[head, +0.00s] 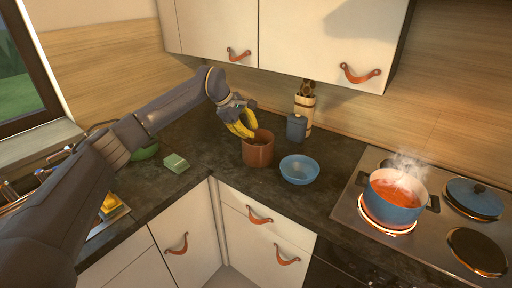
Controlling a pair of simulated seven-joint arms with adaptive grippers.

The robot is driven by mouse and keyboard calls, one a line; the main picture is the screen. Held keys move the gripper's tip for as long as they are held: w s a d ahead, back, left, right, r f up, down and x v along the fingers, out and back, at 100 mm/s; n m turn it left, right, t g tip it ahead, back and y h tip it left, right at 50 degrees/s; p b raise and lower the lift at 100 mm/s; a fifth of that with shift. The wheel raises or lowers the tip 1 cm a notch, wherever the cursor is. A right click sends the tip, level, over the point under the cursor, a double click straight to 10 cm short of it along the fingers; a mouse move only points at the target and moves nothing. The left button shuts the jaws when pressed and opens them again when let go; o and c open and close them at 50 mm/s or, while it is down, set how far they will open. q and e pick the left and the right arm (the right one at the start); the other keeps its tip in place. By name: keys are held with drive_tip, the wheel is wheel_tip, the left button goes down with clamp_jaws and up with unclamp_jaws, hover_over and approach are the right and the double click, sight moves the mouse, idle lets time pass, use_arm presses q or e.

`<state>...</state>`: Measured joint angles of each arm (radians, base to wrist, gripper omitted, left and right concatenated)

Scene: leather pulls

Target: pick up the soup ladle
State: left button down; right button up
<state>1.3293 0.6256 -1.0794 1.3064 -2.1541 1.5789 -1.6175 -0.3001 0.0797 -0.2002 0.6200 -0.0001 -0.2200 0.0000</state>
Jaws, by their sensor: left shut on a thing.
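My left gripper (236,108) is shut at the back of the counter, just above and left of a brown crock (259,151). Yellow curved things that look like a bunch of bananas (241,129) hang from its fingers, in front of and beside the crock's rim. I cannot make out a soup ladle in the head view. A blue pot (391,206) of red-orange soup steams on the glowing front left burner, and no handle is seen rising from it. My right gripper is not in view.
A blue bowl (300,170) stands right of the crock. A blue canister (296,129) and a pale holder (304,104) stand behind. A green sponge (176,163) lies to the left. A blue lid (474,198) rests on the stove. The counter between bowl and stove is clear.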

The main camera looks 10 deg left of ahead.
use_arm(q)
wheel_tip(320, 180, up, 20)
idle(1.0)
idle(0.6)
